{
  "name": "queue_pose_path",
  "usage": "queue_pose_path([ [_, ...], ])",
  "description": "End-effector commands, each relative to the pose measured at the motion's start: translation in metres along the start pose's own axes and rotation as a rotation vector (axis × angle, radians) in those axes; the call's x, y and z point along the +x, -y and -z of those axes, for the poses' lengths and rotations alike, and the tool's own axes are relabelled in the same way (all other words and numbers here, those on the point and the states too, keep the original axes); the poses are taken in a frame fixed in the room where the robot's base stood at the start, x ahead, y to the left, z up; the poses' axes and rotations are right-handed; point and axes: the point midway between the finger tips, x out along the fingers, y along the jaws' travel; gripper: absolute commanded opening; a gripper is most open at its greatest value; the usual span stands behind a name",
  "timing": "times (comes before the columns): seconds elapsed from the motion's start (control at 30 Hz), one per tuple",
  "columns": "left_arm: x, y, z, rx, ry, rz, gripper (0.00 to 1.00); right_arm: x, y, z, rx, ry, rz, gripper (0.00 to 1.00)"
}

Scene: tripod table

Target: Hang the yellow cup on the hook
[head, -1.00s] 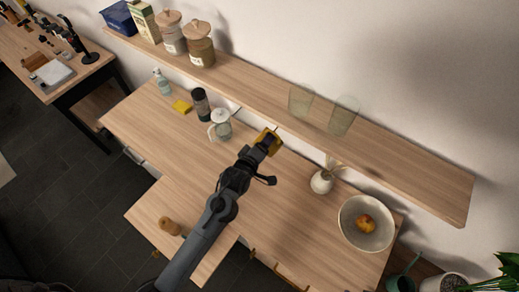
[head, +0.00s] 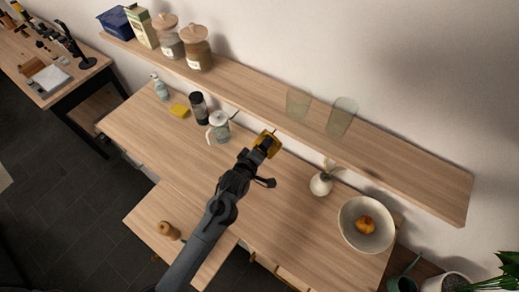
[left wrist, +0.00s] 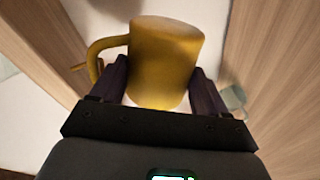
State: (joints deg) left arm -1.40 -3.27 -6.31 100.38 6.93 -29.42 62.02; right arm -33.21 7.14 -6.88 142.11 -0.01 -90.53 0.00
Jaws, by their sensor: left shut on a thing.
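The yellow cup (head: 271,137) is at the front edge of the wall shelf in the head view, partly covered by my gripper. In the left wrist view the yellow cup (left wrist: 165,58) sits between the two dark fingers, with its handle to the left. My left gripper (head: 264,147) is shut on the cup's body; its fingers also show in the left wrist view (left wrist: 160,84). A small thin rod (left wrist: 78,67), perhaps the hook, shows at the handle's left side. I cannot tell whether it passes through the handle. My right gripper is not in view.
The wall shelf (head: 400,175) carries jars, cartons and two clear glasses (head: 341,117). On the wooden table (head: 160,130) stand a glass pot (head: 219,127), a dark bottle (head: 199,108), a small vase (head: 321,184) and a bowl (head: 352,235) with fruit. The table's middle left is clear.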

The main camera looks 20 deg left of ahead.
Motion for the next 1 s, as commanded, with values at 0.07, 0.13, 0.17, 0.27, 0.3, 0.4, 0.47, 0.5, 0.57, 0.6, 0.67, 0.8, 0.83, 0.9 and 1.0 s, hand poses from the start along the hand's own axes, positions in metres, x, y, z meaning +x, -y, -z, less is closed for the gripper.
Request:
queue_pose_path([
  [0.07,0.002,-0.001,-0.007,0.007,0.016,0.001,0.79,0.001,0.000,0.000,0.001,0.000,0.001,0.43],
  [0.13,0.002,-0.001,-0.007,0.007,0.016,0.001,0.90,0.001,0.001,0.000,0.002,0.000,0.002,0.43],
  [0.17,0.002,-0.001,-0.007,0.007,0.016,0.001,0.95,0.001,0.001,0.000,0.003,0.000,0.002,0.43],
  [0.27,0.002,-0.001,-0.007,0.007,0.016,0.001,1.00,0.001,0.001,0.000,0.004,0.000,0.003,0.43],
  [0.3,0.002,-0.002,-0.007,0.007,0.016,0.000,1.00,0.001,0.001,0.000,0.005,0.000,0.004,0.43],
  [0.4,0.002,-0.002,-0.007,0.007,0.016,-0.001,1.00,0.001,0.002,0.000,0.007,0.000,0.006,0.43],
  [0.47,0.002,-0.002,-0.007,0.007,0.016,-0.001,1.00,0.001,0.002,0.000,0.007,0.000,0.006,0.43],
  [0.5,0.002,-0.001,-0.007,0.007,0.017,0.001,1.00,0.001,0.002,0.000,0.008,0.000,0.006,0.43],
  [0.57,0.002,-0.002,-0.007,0.007,0.016,0.000,1.00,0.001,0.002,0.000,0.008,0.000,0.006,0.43],
  [0.6,0.001,-0.002,-0.007,0.007,0.016,0.000,1.00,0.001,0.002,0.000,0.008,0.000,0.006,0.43],
  [0.67,-0.001,-0.002,-0.007,0.007,0.016,-0.001,1.00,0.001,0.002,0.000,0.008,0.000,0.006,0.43],
  [0.8,-0.014,-0.002,-0.006,0.006,0.014,-0.004,1.00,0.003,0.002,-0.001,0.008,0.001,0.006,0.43],
  [0.83,-0.018,-0.002,-0.006,0.006,0.013,-0.005,1.00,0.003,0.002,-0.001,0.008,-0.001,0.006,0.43],
  [0.9,-0.029,-0.003,-0.005,0.005,0.011,-0.008,1.00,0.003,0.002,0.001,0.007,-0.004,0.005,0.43],
  [1.0,-0.047,-0.001,-0.004,0.004,0.009,-0.007,1.00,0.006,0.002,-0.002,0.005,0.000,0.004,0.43],
])
